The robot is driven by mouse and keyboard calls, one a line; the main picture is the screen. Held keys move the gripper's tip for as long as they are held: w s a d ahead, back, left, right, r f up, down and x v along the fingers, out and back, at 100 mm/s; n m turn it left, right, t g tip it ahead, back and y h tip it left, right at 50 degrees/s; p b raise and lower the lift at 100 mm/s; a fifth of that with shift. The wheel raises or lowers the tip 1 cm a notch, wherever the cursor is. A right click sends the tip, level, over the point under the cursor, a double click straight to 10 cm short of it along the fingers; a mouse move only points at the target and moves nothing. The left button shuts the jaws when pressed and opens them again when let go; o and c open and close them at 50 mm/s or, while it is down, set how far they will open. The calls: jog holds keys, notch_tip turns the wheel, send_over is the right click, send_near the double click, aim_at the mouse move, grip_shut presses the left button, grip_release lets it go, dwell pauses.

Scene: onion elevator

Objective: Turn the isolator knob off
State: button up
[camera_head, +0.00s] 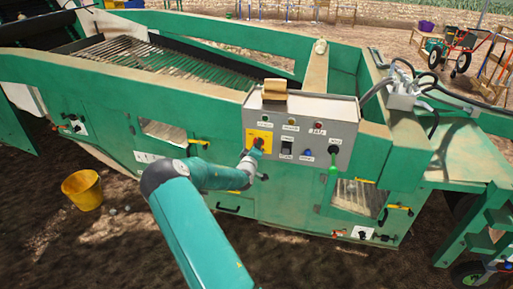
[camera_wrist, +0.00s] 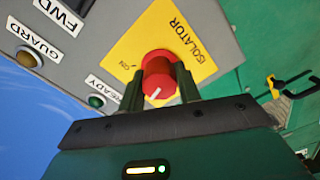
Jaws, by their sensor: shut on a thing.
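The red isolator knob (camera_wrist: 158,72) sits on a yellow plate (camera_wrist: 192,58) marked ISOLATOR in the wrist view. A white mark on the knob points toward my gripper's palm, away from the visible ON label. Any OFF label is hidden. My gripper (camera_wrist: 157,88) has a dark finger on each side of the knob and is shut on it. In the camera_head view my gripper (camera_head: 254,151) reaches the yellow plate (camera_head: 262,135) at the left of the grey control panel (camera_head: 318,108); the knob is mostly hidden there.
The wrist view shows a green READY light (camera_wrist: 96,101) and an amber GUARD light (camera_wrist: 28,57) beside the plate. A yellow bucket (camera_head: 83,190) stands on the ground at left.

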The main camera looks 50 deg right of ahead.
jog(key=n, duration=0.5)
jog(key=shift+f+n, duration=0.1)
jog(key=shift+n, duration=0.3)
dwell(0.4)
jog(key=o, duration=1)
jog(key=shift+c, duration=0.2)
jog(key=v, duration=1.3)
jog(key=shift+s+a, duration=0.2)
jog(key=shift+a, duration=0.15)
jog(key=shift+a, duration=0.1)
